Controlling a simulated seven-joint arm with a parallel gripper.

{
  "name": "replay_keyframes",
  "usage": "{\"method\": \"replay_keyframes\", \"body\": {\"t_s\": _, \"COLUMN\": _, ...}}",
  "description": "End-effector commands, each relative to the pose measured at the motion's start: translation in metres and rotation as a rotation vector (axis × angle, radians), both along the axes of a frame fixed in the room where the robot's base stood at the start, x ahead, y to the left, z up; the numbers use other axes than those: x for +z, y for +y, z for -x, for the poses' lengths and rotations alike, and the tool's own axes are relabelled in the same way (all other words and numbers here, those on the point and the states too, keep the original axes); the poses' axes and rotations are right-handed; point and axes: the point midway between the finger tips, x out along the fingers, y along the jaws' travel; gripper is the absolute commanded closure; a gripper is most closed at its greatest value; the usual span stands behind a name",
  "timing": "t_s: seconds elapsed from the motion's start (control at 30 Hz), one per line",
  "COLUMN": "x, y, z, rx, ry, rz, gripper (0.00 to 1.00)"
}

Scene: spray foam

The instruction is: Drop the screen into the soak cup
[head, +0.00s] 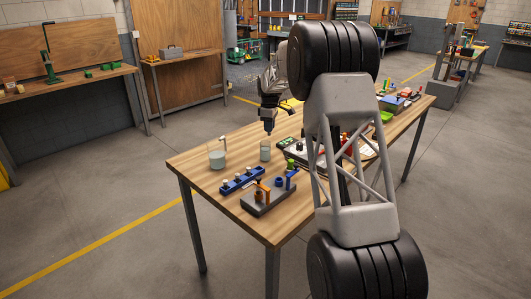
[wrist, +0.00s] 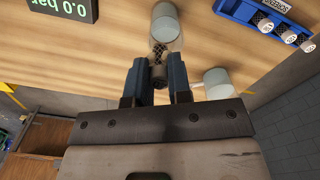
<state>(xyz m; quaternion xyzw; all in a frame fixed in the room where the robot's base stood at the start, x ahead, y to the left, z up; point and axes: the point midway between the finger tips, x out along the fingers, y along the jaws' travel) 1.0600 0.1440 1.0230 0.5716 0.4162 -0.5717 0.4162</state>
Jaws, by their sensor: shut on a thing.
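My gripper (wrist: 159,64) is shut on the screen (wrist: 158,71), a small grey cylindrical piece with a dark mesh-like part, pinched between the dark blue fingers. In the head view my gripper (head: 268,130) points down above the table, the screen too small to make out. A small clear cup (head: 265,151) with pale liquid stands just below the gripper; it shows in the wrist view (wrist: 165,24) just ahead of the fingertips. A larger clear cup (head: 217,158) stands to its left, and in the wrist view (wrist: 217,82) right of the fingers. No readable label tells which is the soak cup.
A blue rack (head: 241,180) with several pale-topped pieces stands nearer on the wooden table (head: 195,172). A grey fixture (head: 268,195) with orange and blue parts is beside it. A display reading 0.0 bar (wrist: 62,8) is at the wrist view's upper left. Bare wood surrounds the cups.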

Motion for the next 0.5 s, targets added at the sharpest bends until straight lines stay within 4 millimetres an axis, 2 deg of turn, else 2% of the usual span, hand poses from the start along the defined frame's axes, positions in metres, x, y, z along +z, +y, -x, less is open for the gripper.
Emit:
{"method": "replay_keyframes", "body": {"t_s": 0.1, "x": 0.0002, "y": 0.0000, "z": 0.0000, "rx": 0.000, "ry": 0.000, "rz": 0.000, "gripper": 1.00}}
{"method": "replay_keyframes", "body": {"t_s": 0.13, "x": 0.0002, "y": 0.0000, "z": 0.0000, "rx": 0.000, "ry": 0.000, "rz": 0.000, "gripper": 0.77}}
{"method": "replay_keyframes", "body": {"t_s": 0.3, "x": 0.0003, "y": 0.0000, "z": 0.0000, "rx": 0.000, "ry": 0.000, "rz": 0.000, "gripper": 0.51}}
{"method": "replay_keyframes", "body": {"t_s": 0.5, "x": 0.0003, "y": 0.0000, "z": 0.0000, "rx": 0.000, "ry": 0.000, "rz": 0.000, "gripper": 0.51}}
